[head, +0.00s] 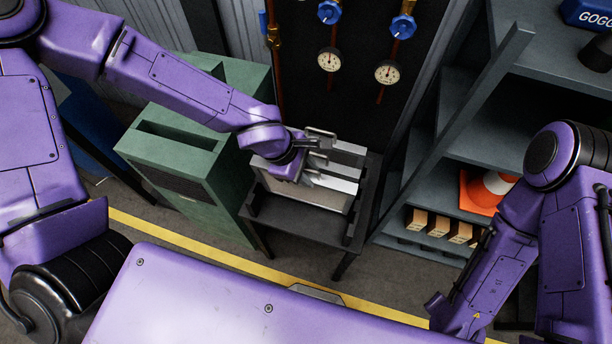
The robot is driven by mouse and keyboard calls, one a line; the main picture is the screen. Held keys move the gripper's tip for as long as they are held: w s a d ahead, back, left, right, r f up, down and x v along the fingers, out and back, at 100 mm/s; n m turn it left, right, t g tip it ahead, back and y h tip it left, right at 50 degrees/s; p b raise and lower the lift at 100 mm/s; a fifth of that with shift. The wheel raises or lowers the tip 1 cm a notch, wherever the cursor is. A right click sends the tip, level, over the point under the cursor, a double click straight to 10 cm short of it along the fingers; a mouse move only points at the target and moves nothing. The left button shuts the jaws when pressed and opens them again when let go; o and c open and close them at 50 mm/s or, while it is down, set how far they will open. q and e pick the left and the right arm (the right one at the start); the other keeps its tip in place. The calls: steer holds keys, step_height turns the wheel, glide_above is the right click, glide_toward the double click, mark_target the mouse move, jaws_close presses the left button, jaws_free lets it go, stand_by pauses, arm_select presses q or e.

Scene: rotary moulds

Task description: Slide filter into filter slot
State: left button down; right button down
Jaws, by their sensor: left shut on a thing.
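Several flat, pale grey filters (312,195) stand upright, side by side, in a dark rack (290,217) at the centre of the head view. My left gripper (316,147) reaches in over them and is shut on the top of one filter. The wrist hides part of the grip, so I cannot tell exactly which filter is held. The held filter still appears to stand among the others. A green cabinet (185,168) left of the rack has a long, dark, open filter slot (175,138) in its top.
Gauges (386,73) and blue-handled valves (403,27) are on the dark wall behind the rack. Grey shelves (500,110) with an orange-and-white cone (483,190) and small boxes (437,226) stand at the right. A yellow floor line (190,238) runs in front.

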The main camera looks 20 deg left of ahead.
arm_select(q)
step_height(320, 180, up, 20)
steer(key=shift+r+p, duration=0.25)
steer(key=shift+p, duration=0.15)
stand_by(0.4)
